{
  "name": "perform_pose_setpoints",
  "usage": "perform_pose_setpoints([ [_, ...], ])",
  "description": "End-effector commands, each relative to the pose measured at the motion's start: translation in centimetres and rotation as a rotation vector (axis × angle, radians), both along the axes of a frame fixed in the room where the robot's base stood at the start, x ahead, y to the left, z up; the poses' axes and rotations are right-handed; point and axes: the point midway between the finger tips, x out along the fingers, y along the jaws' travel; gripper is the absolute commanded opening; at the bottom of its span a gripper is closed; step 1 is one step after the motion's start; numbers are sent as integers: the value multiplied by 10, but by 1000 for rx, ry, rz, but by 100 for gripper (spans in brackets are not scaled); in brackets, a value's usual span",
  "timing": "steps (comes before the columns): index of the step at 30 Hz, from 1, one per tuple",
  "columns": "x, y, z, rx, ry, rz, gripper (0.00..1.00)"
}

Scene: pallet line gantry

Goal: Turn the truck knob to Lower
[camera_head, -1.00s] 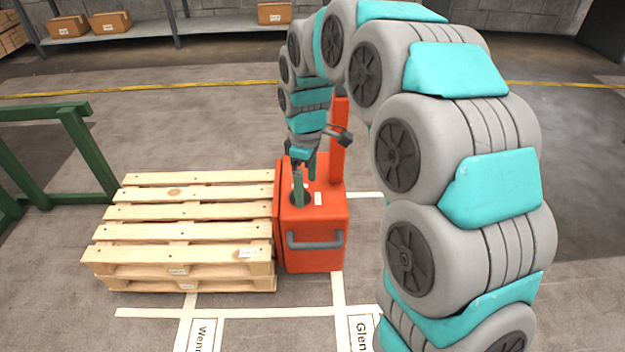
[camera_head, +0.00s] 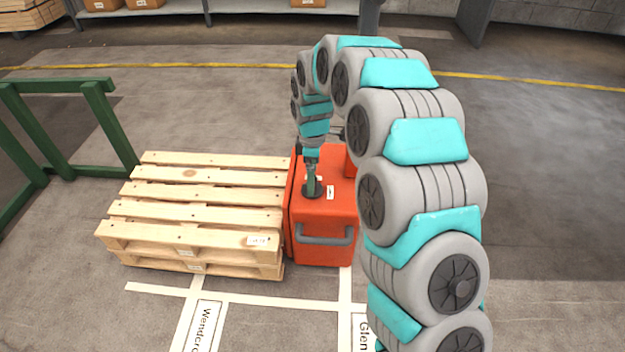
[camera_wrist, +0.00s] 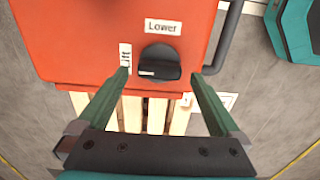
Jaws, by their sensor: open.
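The orange truck (camera_head: 322,215) stands right of the stacked pallets in the head view. In the wrist view its black knob (camera_wrist: 160,64) sits on the truck's top (camera_wrist: 75,40). The knob's bar lies roughly crosswise, with a pale mark at its left end, towards the "Lift" label (camera_wrist: 125,56). The "Lower" label (camera_wrist: 163,27) is above the knob in that view. My gripper (camera_wrist: 159,76) is open, with one green finger on each side of the knob and visible gaps between. In the head view my gripper (camera_head: 312,182) points down and largely hides the knob.
Wooden pallets (camera_head: 200,205) are stacked close against the truck's left side. A grey handle (camera_head: 325,236) juts from the truck's front. A green rail (camera_head: 100,95) stands at the left. The floor right of my arm is clear.

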Motion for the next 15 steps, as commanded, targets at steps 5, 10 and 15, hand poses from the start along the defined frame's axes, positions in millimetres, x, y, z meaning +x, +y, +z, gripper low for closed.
perform_pose_setpoints([
  [5, 1, 0, -21, 0, -1, -1, 100],
  [10, 1, 0, -24, 0, -2, -1, 100],
  [15, 1, 0, -24, 0, -2, -1, 93],
])
